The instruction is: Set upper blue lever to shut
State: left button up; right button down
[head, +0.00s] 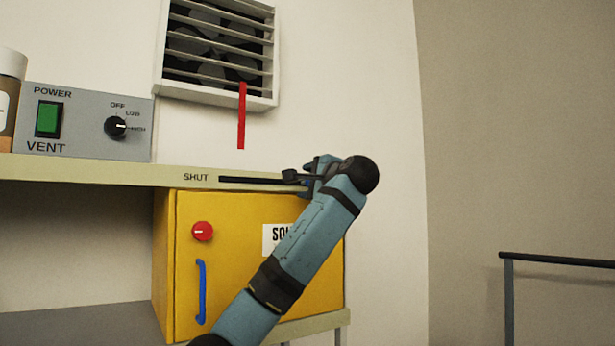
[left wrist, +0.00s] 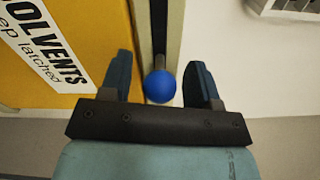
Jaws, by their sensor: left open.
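The upper blue lever shows in the left wrist view as a round blue knob (left wrist: 160,87) on a dark stem. My left gripper (head: 312,180) is at the right part of the dark slot (head: 240,180) in the shelf edge. The word SHUT (head: 195,177) is printed at the slot's left end. In the left wrist view my left gripper (left wrist: 160,75) is open, with one finger on each side of the knob and visible gaps between. In the head view the gripper and wrist mostly hide the knob. My right gripper is not in view.
A yellow solvents cabinet (head: 185,270) with a red knob (head: 202,231) and a blue handle (head: 201,292) stands below the shelf. A grey vent control box (head: 85,143) sits on the shelf. A louvred vent (head: 160,60) with a red strip (head: 241,115) is above. A rail (head: 555,260) stands at right.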

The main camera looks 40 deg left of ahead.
pick_arm(q)
jog(key=shift+w+a, duration=0.2)
jog(key=shift+a, duration=0.25)
grip_shut()
